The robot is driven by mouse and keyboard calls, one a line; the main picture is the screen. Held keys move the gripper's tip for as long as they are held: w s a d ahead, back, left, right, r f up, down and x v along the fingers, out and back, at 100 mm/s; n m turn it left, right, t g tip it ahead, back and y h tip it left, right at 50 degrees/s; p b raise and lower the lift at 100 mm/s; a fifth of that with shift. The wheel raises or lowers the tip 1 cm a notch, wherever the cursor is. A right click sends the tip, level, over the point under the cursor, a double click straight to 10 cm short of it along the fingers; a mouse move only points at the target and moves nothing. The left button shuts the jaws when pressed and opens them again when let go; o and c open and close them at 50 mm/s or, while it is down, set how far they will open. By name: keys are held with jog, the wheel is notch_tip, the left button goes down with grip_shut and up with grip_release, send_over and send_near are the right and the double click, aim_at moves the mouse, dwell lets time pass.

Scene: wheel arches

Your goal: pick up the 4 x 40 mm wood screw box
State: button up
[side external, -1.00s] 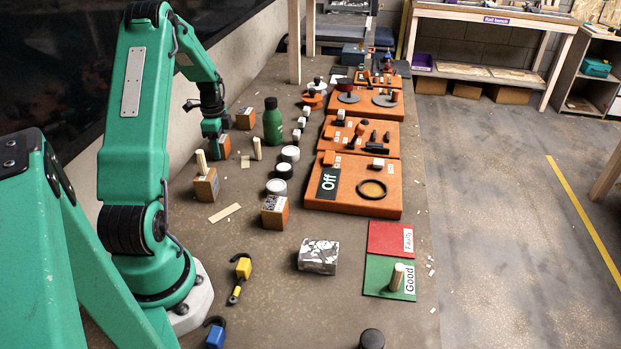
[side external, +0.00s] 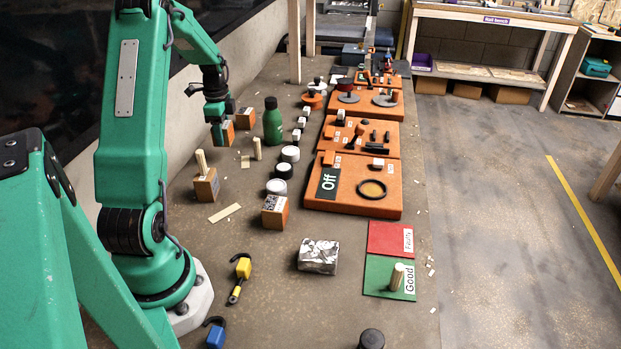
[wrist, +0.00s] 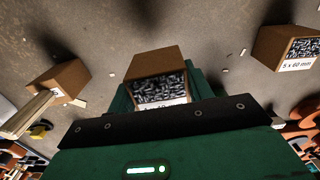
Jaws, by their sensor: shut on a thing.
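The wood screw box (side external: 229,132) is a small brown carton with an orange side. In the wrist view the box (wrist: 156,64) has an open face full of dark screws and a white label, partly hidden behind the dark bar of my gripper; "40" seems to show on it. My gripper (side external: 217,134) is shut on this box, with green fingers either side of it. The box appears raised a little above the bench in the side view, though the gap beneath is hard to judge.
A similar box (side external: 245,118) stands close by on the right; its label reads 5 x 60 mm in the wrist view (wrist: 287,46). A green bottle (side external: 272,122) is further right. A box with wooden sticks (side external: 206,187) stands nearer the camera. Bare bench lies around the foil-like block (side external: 318,256).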

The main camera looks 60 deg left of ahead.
jog(key=w+d+r, duration=0.4)
jog(key=d+r, duration=0.1)
jog(key=d, duration=0.3)
jog(key=shift+d+r, duration=0.2)
jog(key=shift+r, duration=0.1)
